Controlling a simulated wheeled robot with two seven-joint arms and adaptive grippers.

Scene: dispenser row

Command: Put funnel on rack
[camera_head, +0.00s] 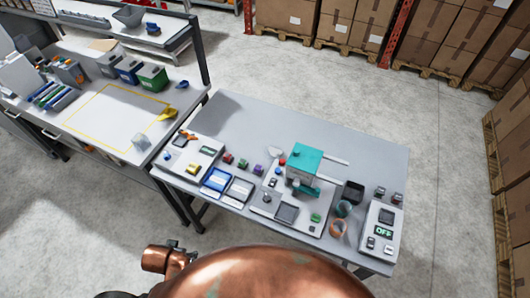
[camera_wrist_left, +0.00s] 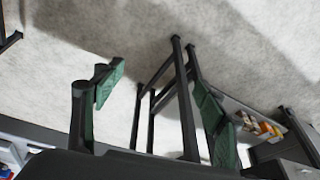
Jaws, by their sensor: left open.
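No rack can be told for sure; a row of coloured tubes (camera_head: 52,95) sits at the left bench's far left. My left gripper (camera_wrist_left: 160,92) is open and empty in the left wrist view, its green-padded fingers wide apart, with floor and dark table legs beyond. In the head view its fingers are not seen. My right gripper is not in view.
Coloured bins (camera_head: 152,76) line the left bench. Boxes on pallets stand behind.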

